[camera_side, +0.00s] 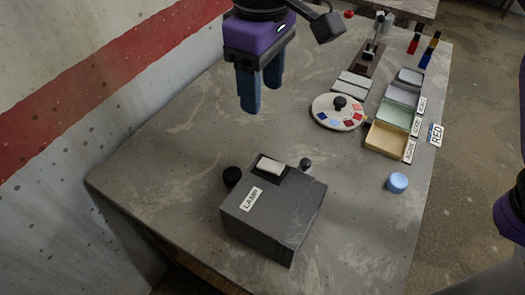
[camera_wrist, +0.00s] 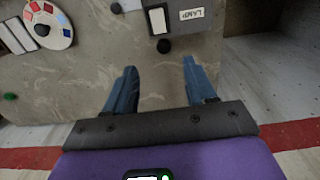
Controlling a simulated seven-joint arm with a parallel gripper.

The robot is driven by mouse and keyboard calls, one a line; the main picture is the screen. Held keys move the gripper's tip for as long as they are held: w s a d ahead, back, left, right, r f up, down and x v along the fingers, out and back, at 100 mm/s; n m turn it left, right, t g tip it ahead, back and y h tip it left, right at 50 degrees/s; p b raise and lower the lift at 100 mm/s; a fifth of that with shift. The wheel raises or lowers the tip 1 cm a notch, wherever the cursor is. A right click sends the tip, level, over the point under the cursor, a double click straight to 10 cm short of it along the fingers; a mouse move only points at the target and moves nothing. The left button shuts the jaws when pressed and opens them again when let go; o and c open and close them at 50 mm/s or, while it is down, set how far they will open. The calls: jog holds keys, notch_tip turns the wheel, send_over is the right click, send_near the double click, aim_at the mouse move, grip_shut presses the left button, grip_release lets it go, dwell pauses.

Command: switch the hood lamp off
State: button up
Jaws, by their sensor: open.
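The lamp box (camera_side: 274,220) is a dark grey block with a "LAMP" label on its top, near the front of the table. A white rocker switch (camera_side: 270,166) sits in a black frame on the box's top. In the wrist view the switch (camera_wrist: 158,20) shows at the top edge, beside the label. My gripper (camera_side: 261,102) has blue fingers that point down. It is above the table, behind the box and apart from it. In the wrist view the fingers (camera_wrist: 162,90) are spread with nothing between them. Which way the rocker is tipped is hard to tell.
A black knob (camera_side: 232,176) and a grey ball-ended lever (camera_side: 305,165) flank the box. A light blue cylinder (camera_side: 397,182) stands to its right. A round dial plate (camera_side: 338,112) and labelled trays (camera_side: 386,140) lie farther back. A wall stands left; the table's middle is clear.

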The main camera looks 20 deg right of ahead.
aim_at(263, 162)
notch_tip(263, 162, down, 16)
jog(key=shift+f, duration=0.2)
dwell(0.4)
